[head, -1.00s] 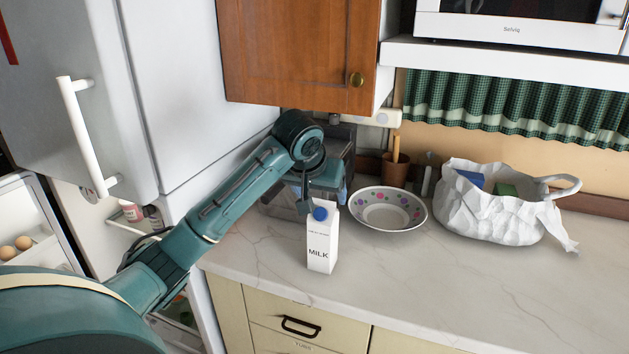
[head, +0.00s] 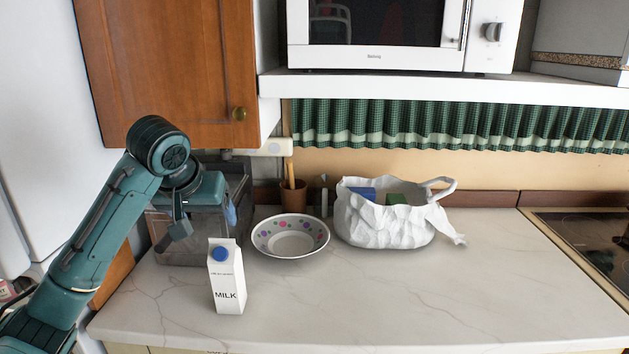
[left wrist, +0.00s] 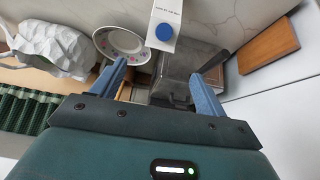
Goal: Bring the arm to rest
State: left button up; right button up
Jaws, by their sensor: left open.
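A white milk carton (head: 228,290) with a blue cap stands upright on the marble counter (head: 400,295). My left gripper (head: 206,218) is open, above the counter just behind and to the left of the carton's top. In the left wrist view the two blue fingers of the gripper (left wrist: 157,73) are spread with nothing between them. The carton (left wrist: 177,18) shows there beyond the fingertips, apart from them. My left arm reaches in from the left, bent at the wrist. My right gripper is not in view.
A dotted bowl (head: 292,246) and a white bag (head: 385,228) stand right of the carton. A grey translucent container (head: 165,247) is behind my gripper. A wooden cupboard (head: 165,70) hangs above the arm. The front right counter is clear up to the cooktop (head: 590,245).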

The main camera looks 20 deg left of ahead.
pick_arm(q)
jog(key=s+d+f+m+h, duration=0.1)
jog(key=s+d+f, duration=0.2)
jog(key=f, duration=0.4)
jog(key=s+d+f+m+g, duration=0.1)
jog(key=s+d+f+m, duration=0.1)
jog(key=s+d+f, duration=0.35)
jog(key=s+d+f+m+h, duration=0.1)
jog(key=s+d+f, duration=0.1)
jog(key=f, duration=0.7)
jog(key=s+d+f+m+g, duration=0.1)
jog(key=s+f, duration=0.3)
jog(key=s, duration=0.5)
jog(key=s+d+f+g, duration=0.1)
jog(key=s+f, duration=0.3)
jog(key=s, duration=0.4)
jog(key=w+d+f+t+h, duration=0.2)
jog(key=w+d+f+t, duration=0.3)
jog(key=f, duration=0.4)
jog(key=shift+w+d+m+t+h, duration=0.3)
jog(key=shift+d+m+t, duration=0.1)
jog(key=shift+t, duration=0.4)
jog(key=shift+f, duration=0.1)
